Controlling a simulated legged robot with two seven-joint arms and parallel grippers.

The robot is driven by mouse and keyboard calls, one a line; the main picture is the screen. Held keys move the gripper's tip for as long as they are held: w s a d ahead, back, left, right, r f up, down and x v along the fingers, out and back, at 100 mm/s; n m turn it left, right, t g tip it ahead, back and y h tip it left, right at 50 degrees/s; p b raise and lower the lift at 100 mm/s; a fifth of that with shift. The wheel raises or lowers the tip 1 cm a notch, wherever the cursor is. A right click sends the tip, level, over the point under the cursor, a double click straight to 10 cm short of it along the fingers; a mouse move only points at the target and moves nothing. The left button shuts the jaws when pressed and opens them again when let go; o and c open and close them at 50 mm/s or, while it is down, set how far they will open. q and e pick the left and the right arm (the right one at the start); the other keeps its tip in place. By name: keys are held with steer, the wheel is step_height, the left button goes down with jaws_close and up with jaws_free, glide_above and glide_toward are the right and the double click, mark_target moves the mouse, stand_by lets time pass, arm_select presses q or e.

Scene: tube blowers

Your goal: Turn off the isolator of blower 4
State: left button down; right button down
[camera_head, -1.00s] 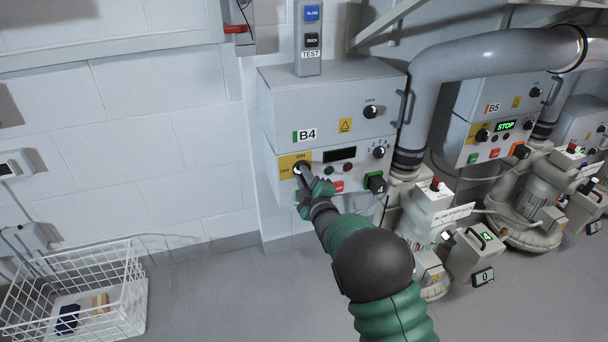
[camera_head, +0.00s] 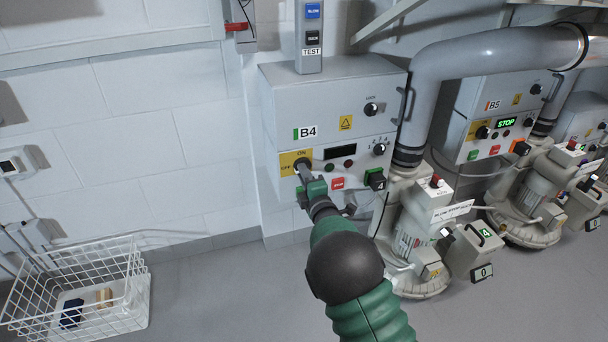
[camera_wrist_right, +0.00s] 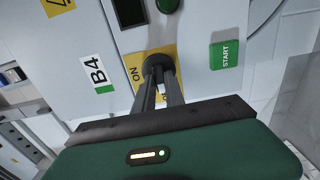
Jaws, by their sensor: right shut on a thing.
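The blower 4 control box (camera_head: 280,100), labelled B4, is on the wall in the middle of the head view. Its isolator has a yellow plate (camera_head: 287,159) marked ON and OFF, at the box's lower left. My right gripper (camera_head: 303,169) is shut on the dark isolator knob (camera_wrist_right: 157,62), with one finger on each side in the right wrist view. The fingers (camera_wrist_right: 160,90) hide much of the knob and part of the plate, so I cannot tell its exact setting. My left gripper is not in view.
A dark display (camera_head: 340,152), small buttons, a red button (camera_head: 338,183) and a selector knob (camera_head: 379,149) are close to the isolator. A thick grey pipe (camera_head: 430,90) and a blower (camera_head: 415,240) stand right. A white wire basket (camera_head: 125,318) is on the floor at left.

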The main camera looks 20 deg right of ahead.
steer(key=shift+s+a+f, duration=0.1)
steer(key=shift+a+f, duration=0.1)
steer(key=shift+f, duration=0.2)
steer(key=c, duration=1.6)
jaws_free()
steer(key=shift+o, duration=1)
steer(key=shift+r, duration=0.2)
steer(key=s+p, duration=0.6)
steer(key=s, duration=1)
steer(key=shift+s+d, duration=0.35)
steer(key=shift+s, duration=0.05)
